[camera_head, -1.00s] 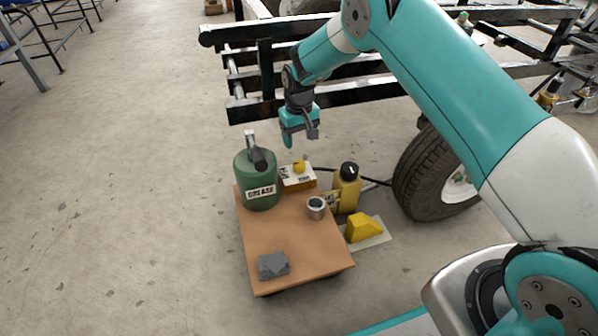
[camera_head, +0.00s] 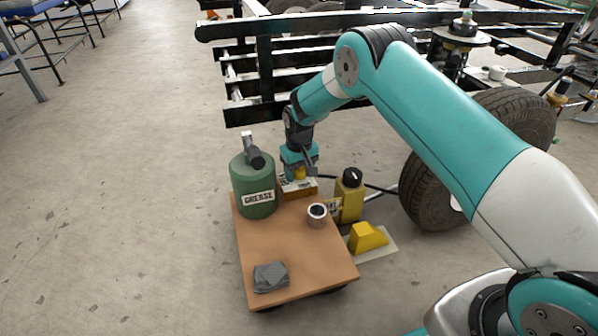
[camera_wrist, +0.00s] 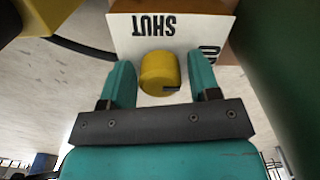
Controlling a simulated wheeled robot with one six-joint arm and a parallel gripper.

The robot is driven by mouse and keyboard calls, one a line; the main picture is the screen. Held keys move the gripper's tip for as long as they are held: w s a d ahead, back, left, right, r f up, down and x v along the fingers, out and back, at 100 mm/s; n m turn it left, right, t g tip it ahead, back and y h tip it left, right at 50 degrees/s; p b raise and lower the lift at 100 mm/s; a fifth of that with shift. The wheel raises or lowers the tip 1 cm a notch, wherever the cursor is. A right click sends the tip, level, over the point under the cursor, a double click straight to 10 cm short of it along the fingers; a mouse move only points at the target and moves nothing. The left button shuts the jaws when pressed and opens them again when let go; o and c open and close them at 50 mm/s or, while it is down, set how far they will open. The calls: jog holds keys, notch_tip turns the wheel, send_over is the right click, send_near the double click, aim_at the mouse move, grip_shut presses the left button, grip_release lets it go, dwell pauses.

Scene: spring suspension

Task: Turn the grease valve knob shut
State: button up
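The yellow grease valve knob (camera_wrist: 160,73) sits on a white panel marked "SHUT" (camera_wrist: 168,26), which shows upside down in the wrist view. In the head view the knob (camera_head: 299,173) is partly covered by my gripper (camera_head: 300,168). My gripper (camera_wrist: 162,88) is open, with one teal finger on each side of the knob. Gaps show between the fingers and the knob. A dark mark shows on the knob's near edge. The green grease can (camera_head: 254,180) stands just left of the valve box (camera_head: 298,188).
The valve box stands on a wooden cart top (camera_head: 290,245). A metal cup (camera_head: 317,214), a grey rag (camera_head: 270,277) and a yellow bottle (camera_head: 350,200) are nearby. A yellow chock (camera_head: 367,237) lies right of the cart. The black frame (camera_head: 350,108) and tyre (camera_head: 430,187) are behind and right.

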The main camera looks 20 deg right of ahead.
jog(key=c, duration=0.7)
jog(key=shift+o, duration=0.2)
jog(key=shift+r+n+p, duration=0.1)
jog(key=shift+n+p, duration=0.3)
jog(key=shift+p, duration=0.2)
jog(key=shift+r+n+p, duration=0.1)
jog(key=shift+n+p, duration=0.6)
jog(key=shift+p, duration=0.05)
jog(key=n+p, duration=0.2)
jog(key=shift+n, duration=0.3)
jog(key=n+p, duration=0.3)
jog(key=n, duration=0.6)
jog(key=shift+n+p, duration=0.35)
jog(key=shift+n, duration=0.05)
jog(key=shift+f+n, duration=0.2)
jog(key=shift+n, duration=1.4)
